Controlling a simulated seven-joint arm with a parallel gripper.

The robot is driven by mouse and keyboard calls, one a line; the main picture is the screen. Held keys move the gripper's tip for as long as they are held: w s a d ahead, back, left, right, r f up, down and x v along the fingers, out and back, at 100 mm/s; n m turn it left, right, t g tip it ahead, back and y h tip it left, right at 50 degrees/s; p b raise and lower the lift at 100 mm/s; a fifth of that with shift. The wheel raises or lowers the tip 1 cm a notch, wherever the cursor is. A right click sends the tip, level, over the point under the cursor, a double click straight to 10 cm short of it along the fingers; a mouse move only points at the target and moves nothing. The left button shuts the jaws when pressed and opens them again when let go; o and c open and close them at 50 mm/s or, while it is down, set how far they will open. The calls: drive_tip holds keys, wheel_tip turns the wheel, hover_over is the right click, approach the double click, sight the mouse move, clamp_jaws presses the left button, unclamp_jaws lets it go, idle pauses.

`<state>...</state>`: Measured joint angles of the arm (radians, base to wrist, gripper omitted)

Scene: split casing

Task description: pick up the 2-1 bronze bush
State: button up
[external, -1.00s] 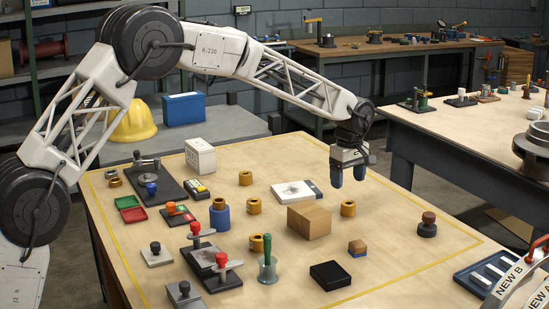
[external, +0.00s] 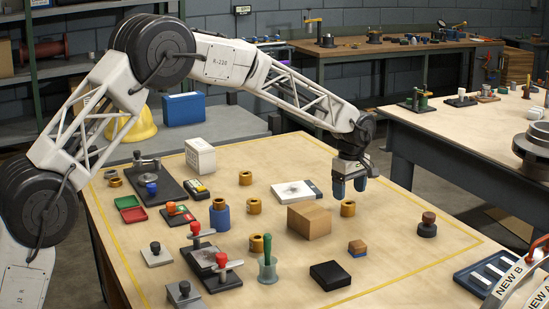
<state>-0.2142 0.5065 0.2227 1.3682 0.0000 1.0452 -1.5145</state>
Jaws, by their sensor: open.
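Several bronze bushes stand on the table, and no marking that would single out 2-1 is readable. One bush (external: 348,208) stands upright right of a wooden block. My gripper (external: 349,188) points down just above this bush in the picture, its two blue fingertips apart with nothing between them. The exact gap to the bush cannot be told. Other bushes are one at the back (external: 245,178), one in the middle (external: 254,206), one on a blue cylinder (external: 220,203) and one beside a green-handled tool (external: 257,243).
The wooden block (external: 309,221) is close left of the bush under my gripper. A white plate (external: 294,190) lies behind it. The table's right side is mostly clear.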

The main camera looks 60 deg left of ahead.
sight(348, 204)
idle(0.3)
drive_tip(key=shift+s+f, duration=0.1)
drive_tip(key=shift+f, duration=2.5)
drive_tip(key=c, duration=1.2)
drive_tip(key=shift+r, duration=0.1)
drive_tip(key=shift+r, duration=4.95)
